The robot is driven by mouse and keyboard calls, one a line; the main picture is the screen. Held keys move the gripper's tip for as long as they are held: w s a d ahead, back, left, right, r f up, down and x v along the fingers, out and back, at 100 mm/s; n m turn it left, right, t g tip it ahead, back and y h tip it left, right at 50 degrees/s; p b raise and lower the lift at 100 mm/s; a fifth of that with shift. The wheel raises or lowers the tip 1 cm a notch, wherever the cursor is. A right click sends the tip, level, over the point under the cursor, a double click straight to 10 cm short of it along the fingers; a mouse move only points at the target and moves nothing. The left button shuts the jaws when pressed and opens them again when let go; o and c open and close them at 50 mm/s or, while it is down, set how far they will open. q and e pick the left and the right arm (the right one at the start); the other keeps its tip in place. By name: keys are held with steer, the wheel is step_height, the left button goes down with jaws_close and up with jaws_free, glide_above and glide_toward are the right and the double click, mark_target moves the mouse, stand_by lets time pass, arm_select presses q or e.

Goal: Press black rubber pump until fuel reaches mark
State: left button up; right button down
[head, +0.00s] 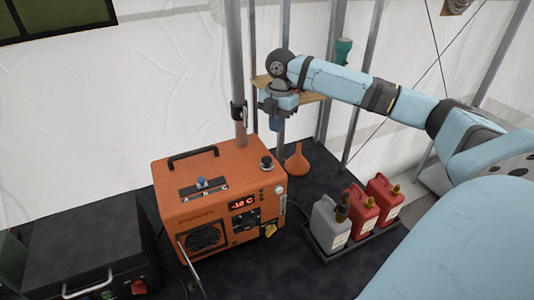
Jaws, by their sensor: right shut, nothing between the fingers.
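An orange heater box (195,215) stands on the dark floor with a lit red display (243,203) on its front. A small round black part (266,162) with a pale base sits on its top right corner; it looks like the rubber pump. My right gripper (276,126) is shut and empty, pointing down above and behind that part, apart from it. A fuel level or mark is too small to make out. My left gripper is not in view.
A grey can (329,228) and two red cans (361,211) stand in a black tray (350,245) to the right. An orange funnel (297,163) stands behind the heater. A metal pole (237,70) rises behind it. A black case (85,245) is at left.

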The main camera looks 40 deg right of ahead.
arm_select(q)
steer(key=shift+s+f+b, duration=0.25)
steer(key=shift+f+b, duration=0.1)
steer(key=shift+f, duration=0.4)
arm_select(e)
step_height(320, 180, up, 7)
steer(key=shift+d, duration=0.3)
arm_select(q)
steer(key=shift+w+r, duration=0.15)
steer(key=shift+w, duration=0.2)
arm_select(e)
steer(key=shift+f, duration=0.15)
